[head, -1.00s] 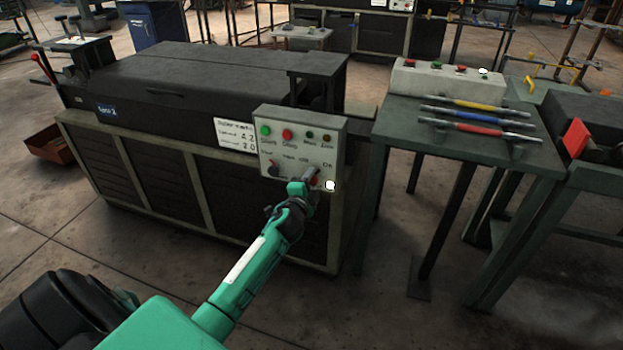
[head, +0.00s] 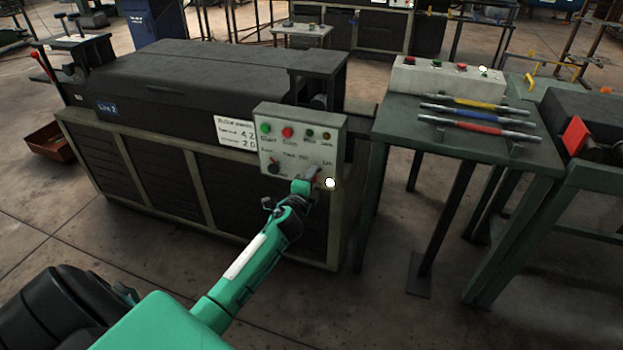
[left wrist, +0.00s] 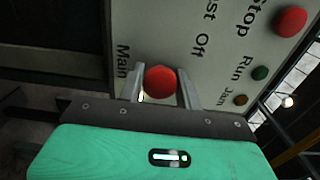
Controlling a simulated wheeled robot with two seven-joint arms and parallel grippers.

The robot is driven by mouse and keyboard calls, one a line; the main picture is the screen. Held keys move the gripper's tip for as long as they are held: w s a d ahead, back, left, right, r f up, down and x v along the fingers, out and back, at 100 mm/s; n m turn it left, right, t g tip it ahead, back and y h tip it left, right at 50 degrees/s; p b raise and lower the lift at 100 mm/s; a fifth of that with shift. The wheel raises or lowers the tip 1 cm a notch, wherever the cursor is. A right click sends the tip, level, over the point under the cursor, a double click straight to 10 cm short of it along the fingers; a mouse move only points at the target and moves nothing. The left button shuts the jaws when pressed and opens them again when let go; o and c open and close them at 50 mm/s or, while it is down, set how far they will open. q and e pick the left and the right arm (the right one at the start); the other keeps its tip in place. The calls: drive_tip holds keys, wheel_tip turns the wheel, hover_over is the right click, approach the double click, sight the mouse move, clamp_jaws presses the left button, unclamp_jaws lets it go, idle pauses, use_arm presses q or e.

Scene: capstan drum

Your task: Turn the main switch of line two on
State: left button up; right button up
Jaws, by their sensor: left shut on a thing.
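The grey control box (head: 337,135) stands on the front right of the machine marked Line 2. The main switch is a round red knob (left wrist: 160,80), with the words Main and Off beside it in the left wrist view. In the head view the knob is mostly hidden by my gripper. My left gripper (head: 312,174) is shut on the knob, one finger on each side of it; it also shows in the left wrist view (left wrist: 160,90). I cannot tell from the knob's face which way it points. My right gripper is not in view.
The box also has a green button (head: 265,128), a red stop button (head: 287,132), two small lamps and a dark selector (head: 274,168). To the right, a table (head: 395,125) holds another button box (head: 415,78) and coloured bars (head: 470,125). The floor in front is clear.

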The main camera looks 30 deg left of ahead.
use_arm(q)
drive_tip(key=o, duration=1)
drive_tip(key=shift+s, duration=0.1)
drive_tip(key=v, duration=1.3)
drive_tip(key=shift+s+f+p, duration=0.1)
drive_tip(key=shift+s+p, duration=0.2)
drive_tip(key=shift+p, duration=0.05)
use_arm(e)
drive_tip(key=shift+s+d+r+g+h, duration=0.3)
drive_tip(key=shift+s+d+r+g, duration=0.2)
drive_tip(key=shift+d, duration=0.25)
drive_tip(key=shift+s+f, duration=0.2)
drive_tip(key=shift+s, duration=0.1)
